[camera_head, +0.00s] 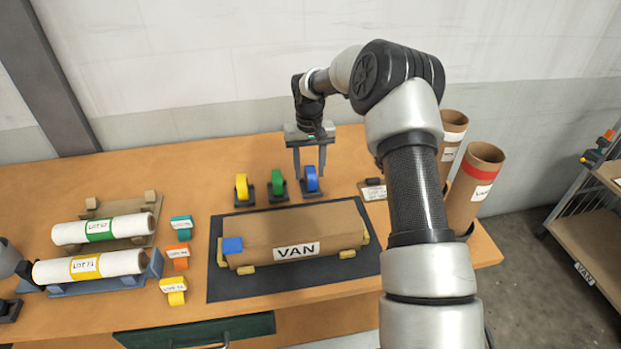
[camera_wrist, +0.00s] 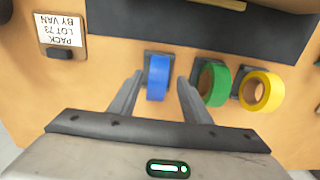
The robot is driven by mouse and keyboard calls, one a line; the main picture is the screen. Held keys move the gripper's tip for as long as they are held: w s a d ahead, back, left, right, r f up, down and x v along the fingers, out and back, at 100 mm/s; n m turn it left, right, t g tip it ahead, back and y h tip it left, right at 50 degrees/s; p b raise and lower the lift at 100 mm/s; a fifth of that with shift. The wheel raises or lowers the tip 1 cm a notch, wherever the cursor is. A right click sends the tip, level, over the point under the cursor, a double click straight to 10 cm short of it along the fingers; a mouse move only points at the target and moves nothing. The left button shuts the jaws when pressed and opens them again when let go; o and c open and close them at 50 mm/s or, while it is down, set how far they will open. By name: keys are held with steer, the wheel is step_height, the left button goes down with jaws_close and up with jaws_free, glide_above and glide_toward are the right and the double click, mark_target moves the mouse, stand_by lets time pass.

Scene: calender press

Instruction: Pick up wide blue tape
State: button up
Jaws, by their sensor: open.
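The wide blue tape (camera_head: 312,179) stands upright on a small dark holder at the back of the wooden table, right of the green tape (camera_head: 278,182) and the yellow tape (camera_head: 242,188). In the wrist view the blue tape (camera_wrist: 158,77) lies between and just beyond the two fingers. My gripper (camera_head: 309,176) points down over the blue tape. In the wrist view my gripper (camera_wrist: 160,82) is open and empty, one finger on each side of the tape. The right finger is close to the green tape's holder.
A brown package labelled VAN (camera_head: 296,251) lies on a dark mat (camera_head: 230,290) in front of the tapes. A PACK LOT73 BY VAN card (camera_wrist: 60,32) stands beside the tapes. Cardboard tubes (camera_head: 474,187) stand at the right. White rolls (camera_head: 103,229) lie at the left.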

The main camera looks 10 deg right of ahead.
steer(key=shift+w+d+f, duration=0.1)
steer(key=shift+f, duration=1.1)
steer(key=shift+d+f, duration=0.1)
steer(key=shift+f, duration=1.05)
jaws_close()
step_height(320, 180, up, 10)
steer(key=shift+r, duration=0.1)
steer(key=c, duration=0.7)
jaws_free()
steer(key=shift+c, duration=1.6)
